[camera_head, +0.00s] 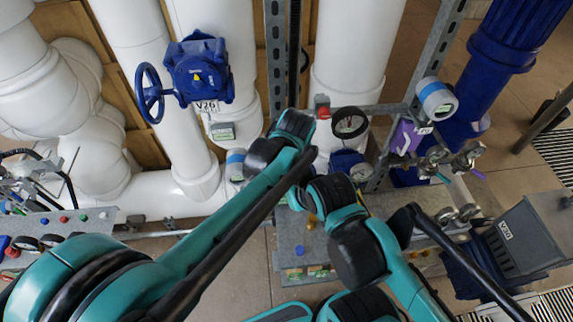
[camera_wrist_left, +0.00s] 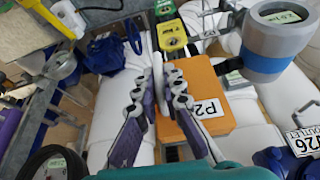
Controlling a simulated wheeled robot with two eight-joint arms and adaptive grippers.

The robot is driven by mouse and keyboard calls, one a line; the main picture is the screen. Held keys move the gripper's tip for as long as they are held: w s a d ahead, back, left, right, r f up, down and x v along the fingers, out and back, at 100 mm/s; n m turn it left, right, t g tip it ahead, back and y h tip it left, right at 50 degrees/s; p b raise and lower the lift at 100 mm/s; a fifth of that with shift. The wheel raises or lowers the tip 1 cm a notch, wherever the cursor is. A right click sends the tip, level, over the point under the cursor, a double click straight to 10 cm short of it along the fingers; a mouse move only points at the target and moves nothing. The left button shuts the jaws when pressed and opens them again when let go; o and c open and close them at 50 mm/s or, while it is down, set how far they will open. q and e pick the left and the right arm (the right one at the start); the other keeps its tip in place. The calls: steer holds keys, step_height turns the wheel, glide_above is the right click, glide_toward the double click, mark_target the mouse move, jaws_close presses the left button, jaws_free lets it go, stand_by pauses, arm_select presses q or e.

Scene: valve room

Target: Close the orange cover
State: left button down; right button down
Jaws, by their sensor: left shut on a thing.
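The orange cover (camera_wrist_left: 203,88) is a flat plate with a white "P2" label, right of centre in the left wrist view. My left gripper (camera_wrist_left: 150,62) reaches up the middle of that view, its grey and purple fingers close together at the cover's left edge. The fingers are shut on the cover by that edge; the exact contact is partly hidden. In the head view, my left arm hides this gripper, and I cannot make out the cover. My right arm shows low in the head view, but its gripper does not.
A blue-and-grey gauge (camera_wrist_left: 280,40) stands beside the cover, with a yellow device (camera_wrist_left: 172,36) beyond it. A blue valve (camera_head: 198,72) labelled V26 sits on white pipes at the upper left. A purple box (camera_head: 408,138) and metal rails lie to the right.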

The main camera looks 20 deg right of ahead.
arm_select(q)
steer(key=shift+w+d, duration=0.2)
steer(key=shift+d, duration=0.15)
stand_by(0.3)
steer(key=c, duration=1.6)
jaws_free()
steer(key=shift+r, duration=0.1)
step_height(320, 180, up, 10)
steer(key=shift+f, duration=0.1)
steer(key=s+a+f+n+b, duration=0.1)
steer(key=a+f+b, duration=0.4)
steer(key=a, duration=0.4)
steer(key=a+f+t+b, duration=0.1)
steer(key=a+f+b, duration=0.3)
steer(key=a, duration=0.4)
steer(key=s+a+f+n+b, duration=0.1)
steer(key=a+f+b, duration=0.4)
steer(key=a, duration=0.4)
steer(key=s+a+f+b, duration=0.3)
steer(key=a+f, duration=0.1)
steer(key=f, duration=0.1)
steer(key=s+a+f+n+t+y+b, duration=0.1)
steer(key=s+a+f+b, duration=0.2)
steer(key=a+f, duration=0.2)
steer(key=s+a+f+t+b, duration=0.1)
steer(key=s+a+f+b, duration=0.2)
steer(key=a+f, duration=0.2)
steer(key=shift+s+a+f+n, duration=0.25)
steer(key=shift+f+n, duration=0.15)
steer(key=shift+f, duration=0.15)
